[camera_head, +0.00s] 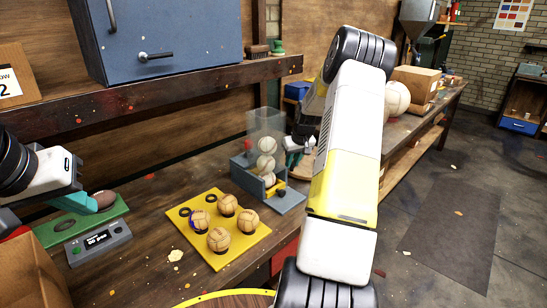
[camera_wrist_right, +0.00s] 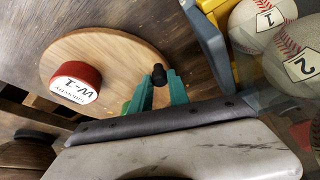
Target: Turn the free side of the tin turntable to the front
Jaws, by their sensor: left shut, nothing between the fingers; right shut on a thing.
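The turntable (camera_wrist_right: 120,52) is a round wooden disc in the right wrist view. One red tin (camera_wrist_right: 76,82) with a white label reading W-1 sits near its edge. A black upright peg (camera_wrist_right: 159,74) stands at the disc's rim. My right gripper (camera_wrist_right: 160,88) is shut on this peg with its green fingers. In the head view the right gripper (camera_head: 294,157) is beside the ball dispenser, and my arm hides most of the turntable. My left gripper (camera_head: 80,202) is shut and empty at the left, close to a brown football (camera_head: 103,200).
A clear dispenser (camera_head: 265,135) with stacked baseballs stands left of my right gripper. A yellow board (camera_head: 245,254) with several tan balls lies in front. A grey device with a display (camera_head: 98,242) is at the left. A blue cabinet (camera_head: 165,30) stands on the shelf above.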

